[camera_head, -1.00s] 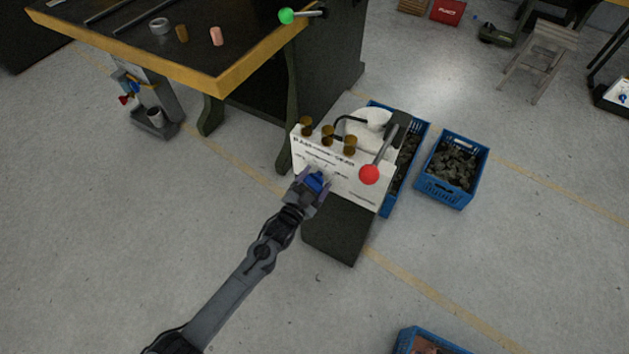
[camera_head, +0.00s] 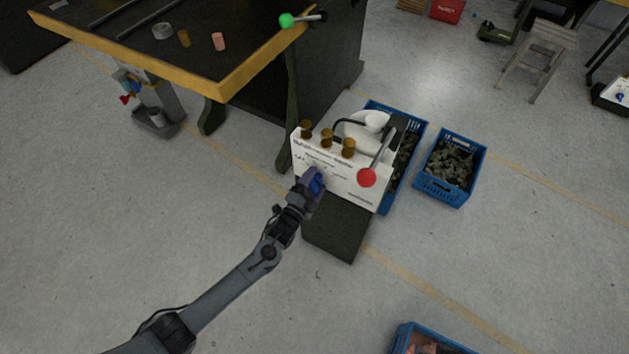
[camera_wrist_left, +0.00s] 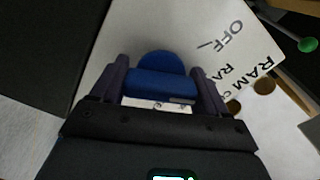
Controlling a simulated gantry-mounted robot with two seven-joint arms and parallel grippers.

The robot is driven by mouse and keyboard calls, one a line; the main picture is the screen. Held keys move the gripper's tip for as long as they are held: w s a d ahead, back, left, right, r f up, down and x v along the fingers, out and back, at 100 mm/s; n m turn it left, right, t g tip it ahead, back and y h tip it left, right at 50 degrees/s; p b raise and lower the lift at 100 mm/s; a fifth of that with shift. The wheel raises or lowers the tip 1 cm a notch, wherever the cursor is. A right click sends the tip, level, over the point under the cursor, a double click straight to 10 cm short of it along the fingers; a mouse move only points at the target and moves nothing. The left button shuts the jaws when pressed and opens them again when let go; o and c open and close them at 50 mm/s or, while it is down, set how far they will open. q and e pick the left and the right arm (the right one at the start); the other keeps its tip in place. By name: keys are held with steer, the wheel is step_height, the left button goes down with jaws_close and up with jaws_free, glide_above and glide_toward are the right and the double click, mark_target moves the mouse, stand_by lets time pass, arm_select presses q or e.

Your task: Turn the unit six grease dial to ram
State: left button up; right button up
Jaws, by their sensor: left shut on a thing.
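The unit's white panel (camera_head: 350,180) carries a blue grease dial (camera_head: 319,184) near its left side. My left gripper (camera_head: 312,180) is at the panel, shut on the dial. In the left wrist view the blue dial (camera_wrist_left: 156,84) sits between the two fingers of the gripper (camera_wrist_left: 162,78). That view shows the printed words OFF and RAM to the right of the dial. The dial's pointer mark cannot be made out clearly. My right gripper is in no view.
Brass cups (camera_head: 327,137) line the panel's top edge. A red-knobbed lever (camera_head: 367,177) stands to the right of the dial. Blue crates (camera_head: 447,197) stand behind and right. A dark workbench with a yellow edge (camera_head: 232,86) is at upper left. The floor at left is open.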

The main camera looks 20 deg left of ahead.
arm_select(q)
steer(key=shift+m, duration=0.4)
steer(key=o, duration=1)
steer(key=shift+c, duration=0.2)
steer(key=shift+s, duration=0.1)
steer(key=shift+s, duration=0.25)
steer(key=s+a+p, duration=0.1)
steer(key=s+p, duration=0.2)
steer(key=s, duration=0.7)
steer(key=shift+a, duration=0.4)
